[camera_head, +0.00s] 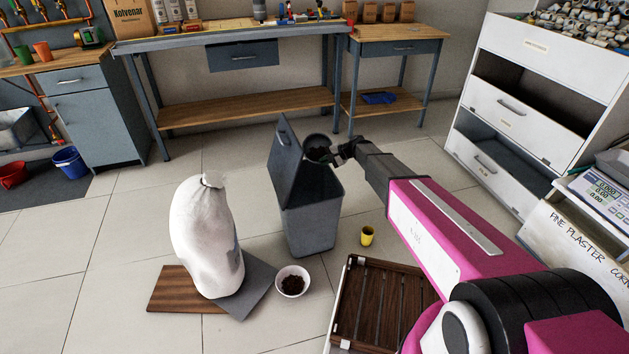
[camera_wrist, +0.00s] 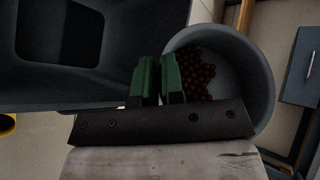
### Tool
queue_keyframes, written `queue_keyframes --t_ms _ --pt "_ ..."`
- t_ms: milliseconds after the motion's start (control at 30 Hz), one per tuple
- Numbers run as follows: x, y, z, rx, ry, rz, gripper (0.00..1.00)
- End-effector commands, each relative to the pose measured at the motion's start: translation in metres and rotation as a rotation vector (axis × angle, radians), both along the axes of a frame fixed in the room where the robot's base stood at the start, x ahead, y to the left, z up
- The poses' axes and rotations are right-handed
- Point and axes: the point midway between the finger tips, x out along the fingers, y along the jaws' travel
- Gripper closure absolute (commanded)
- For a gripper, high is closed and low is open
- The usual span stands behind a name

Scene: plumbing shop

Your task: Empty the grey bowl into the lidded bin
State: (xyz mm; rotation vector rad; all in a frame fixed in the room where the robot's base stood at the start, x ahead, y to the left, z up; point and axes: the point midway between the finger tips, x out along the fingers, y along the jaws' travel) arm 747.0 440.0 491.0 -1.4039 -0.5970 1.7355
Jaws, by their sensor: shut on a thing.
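My gripper (camera_head: 342,152) is shut on the rim of the grey bowl (camera_head: 317,140), held up at the top of the bin. In the wrist view the green fingers (camera_wrist: 158,80) pinch the rim of the bowl (camera_wrist: 264,80). Several small reddish-brown round pieces (camera_wrist: 200,72) lie inside it, gathered toward the finger side. The grey bin (camera_head: 311,228) stands on the floor with its lid (camera_head: 283,148) raised on the left. Its dark body fills the upper left of the wrist view (camera_wrist: 115,75). The bin's inside is mostly hidden in the head view.
A white sack (camera_head: 205,235) stands left of the bin on a grey slab. A white bowl (camera_head: 292,281) with dark contents and a yellow cup (camera_head: 367,236) are on the floor nearby. A slatted wooden crate (camera_head: 385,305) lies in front. A workbench (camera_head: 240,108) stands behind.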

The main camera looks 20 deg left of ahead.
Motion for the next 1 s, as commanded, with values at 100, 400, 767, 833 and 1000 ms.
queue_keyframes --t_ms 100,400,767,833,1000 --pt "-0.0005 0.0000 0.0004 0.004 -0.025 0.000 1.00" --pt "-0.0012 -0.0002 0.0006 0.008 -0.065 0.001 1.00" --pt "-0.0019 -0.0003 0.0007 0.013 -0.112 0.001 1.00" --pt "-0.0021 -0.0003 0.0008 0.014 -0.122 0.001 1.00" --pt "-0.0023 -0.0004 0.0009 0.016 -0.145 0.000 1.00"
